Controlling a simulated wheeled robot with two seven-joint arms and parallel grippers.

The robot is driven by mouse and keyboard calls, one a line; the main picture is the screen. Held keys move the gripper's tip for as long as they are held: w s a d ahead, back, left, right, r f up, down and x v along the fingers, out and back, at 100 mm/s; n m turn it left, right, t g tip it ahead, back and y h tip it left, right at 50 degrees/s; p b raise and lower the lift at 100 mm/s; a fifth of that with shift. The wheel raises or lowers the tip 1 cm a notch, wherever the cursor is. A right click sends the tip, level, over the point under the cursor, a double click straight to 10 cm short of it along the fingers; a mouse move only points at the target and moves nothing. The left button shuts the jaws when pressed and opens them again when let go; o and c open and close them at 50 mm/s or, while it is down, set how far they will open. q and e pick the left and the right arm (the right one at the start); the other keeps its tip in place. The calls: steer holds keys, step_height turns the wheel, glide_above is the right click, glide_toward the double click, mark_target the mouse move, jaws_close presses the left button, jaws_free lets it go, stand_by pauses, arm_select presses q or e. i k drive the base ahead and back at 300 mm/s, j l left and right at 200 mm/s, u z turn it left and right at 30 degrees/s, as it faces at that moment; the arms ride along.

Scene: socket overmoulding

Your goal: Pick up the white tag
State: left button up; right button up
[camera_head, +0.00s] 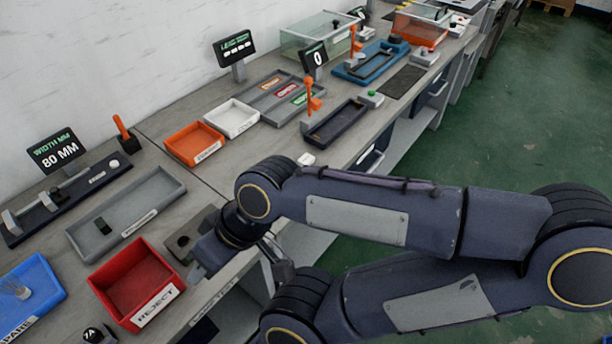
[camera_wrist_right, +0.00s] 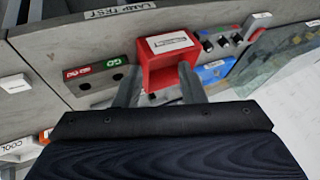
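A small white piece (camera_head: 306,159), which looks like the white tag, lies on the bench near its front edge, just above my right arm in the head view. A white block at the left edge of the right wrist view (camera_wrist_right: 14,83) appears to be the same piece. My right gripper (camera_head: 200,268) is low over the bench near the red reject bin, well away from the white piece. In the wrist view its two fingers (camera_wrist_right: 159,86) are apart with nothing held between them. My left gripper is not in view.
The red bin (camera_head: 109,281) is beside my right gripper, with a grey tray (camera_head: 167,188) behind. An orange tray (camera_head: 175,147) and a white tray (camera_head: 247,126) stand left of the white piece. A dark tray with an orange lever (camera_head: 312,101) stands beyond it.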

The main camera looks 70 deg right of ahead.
mark_target(308, 159)
steer(key=k+l+z, duration=0.1)
steer(key=z, duration=1.9)
